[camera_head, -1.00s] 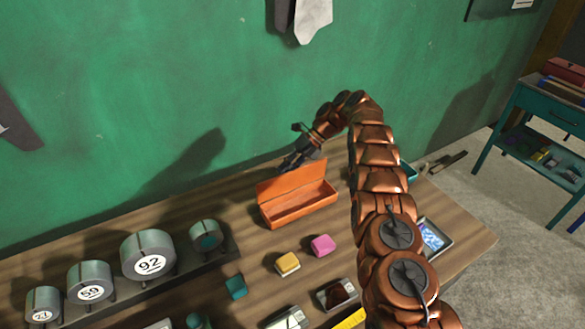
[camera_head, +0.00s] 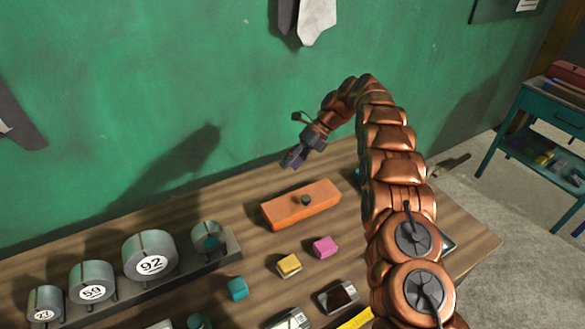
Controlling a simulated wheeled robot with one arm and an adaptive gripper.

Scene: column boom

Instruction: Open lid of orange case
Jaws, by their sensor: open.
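The orange case (camera_head: 318,204) sits on the wooden table near the wall, with its lid down flat on top. A small dark round knob (camera_head: 305,200) stands on the lid. My gripper (camera_head: 287,162) is open and empty. It hangs above and behind the case, near the green wall, apart from the lid. My copper arm comes up from the lower right and covers the table's right part.
On the table (camera_head: 205,265) in front of the case lie a yellow block (camera_head: 289,265) and a pink block (camera_head: 325,247). A rack of numbered grey drums (camera_head: 150,257) stands at the left. The green wall (camera_head: 150,80) rises close behind.

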